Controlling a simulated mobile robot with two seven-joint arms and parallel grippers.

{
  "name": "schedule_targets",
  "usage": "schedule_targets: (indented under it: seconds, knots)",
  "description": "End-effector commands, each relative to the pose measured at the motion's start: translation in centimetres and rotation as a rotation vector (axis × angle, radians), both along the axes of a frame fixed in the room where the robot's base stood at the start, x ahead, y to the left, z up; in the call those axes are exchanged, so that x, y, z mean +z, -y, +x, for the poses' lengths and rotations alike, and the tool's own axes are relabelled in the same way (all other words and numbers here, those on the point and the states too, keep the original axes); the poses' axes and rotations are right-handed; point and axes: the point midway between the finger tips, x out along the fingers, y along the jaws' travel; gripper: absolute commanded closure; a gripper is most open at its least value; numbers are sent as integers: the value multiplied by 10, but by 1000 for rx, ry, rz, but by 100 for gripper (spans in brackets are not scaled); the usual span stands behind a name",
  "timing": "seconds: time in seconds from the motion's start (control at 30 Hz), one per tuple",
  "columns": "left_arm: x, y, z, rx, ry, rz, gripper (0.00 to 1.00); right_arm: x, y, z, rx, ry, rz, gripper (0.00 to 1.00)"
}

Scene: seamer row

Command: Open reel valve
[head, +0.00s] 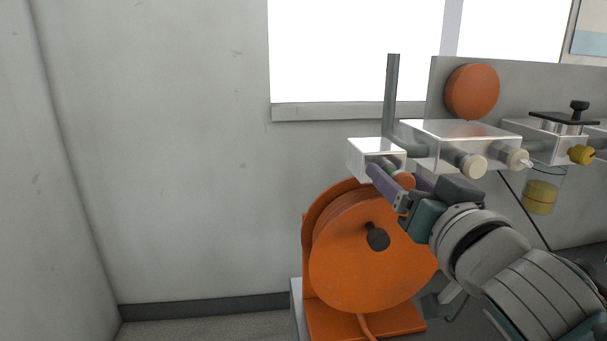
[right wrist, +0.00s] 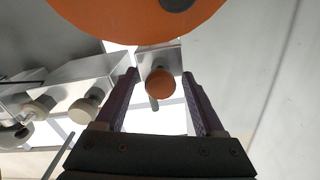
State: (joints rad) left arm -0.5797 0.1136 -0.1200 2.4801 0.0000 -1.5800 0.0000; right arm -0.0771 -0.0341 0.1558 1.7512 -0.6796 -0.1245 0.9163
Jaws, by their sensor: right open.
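The reel valve shows as a small round orange knob (head: 404,181) on a small white box (head: 370,152) above the orange reel (head: 360,265). My right gripper (head: 394,176) is open at the knob, its purple fingers reaching up to the box. In the right wrist view the knob (right wrist: 160,83) lies between the two spread fingertips of the right gripper (right wrist: 160,76), with a gap on each side. A short grey-green piece (right wrist: 154,103) shows beside the knob. In the head view the fingers partly hide the knob. My left gripper is not in view.
A larger white box (head: 440,135) with cream knobs (head: 472,166) stands right of the small one. A grey pipe (head: 391,95) rises behind. A yellow knob (head: 580,154) and yellow cup (head: 539,197) are farther right. The wall side at left is free.

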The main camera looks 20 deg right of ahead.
Motion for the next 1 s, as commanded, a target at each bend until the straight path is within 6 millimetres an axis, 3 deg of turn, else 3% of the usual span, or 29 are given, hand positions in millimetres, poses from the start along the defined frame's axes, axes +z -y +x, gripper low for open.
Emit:
schedule_targets:
  seconds: [0.27, 0.7, 1.0]
  knots:
    - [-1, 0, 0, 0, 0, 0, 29, -1, -3, -10, 1, -2, 0, 29]
    - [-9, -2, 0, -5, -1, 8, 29, -2, -20, -84, 0, -3, 3, 29]
    - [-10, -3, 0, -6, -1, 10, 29, 0, -23, -97, 0, 0, 0, 29]
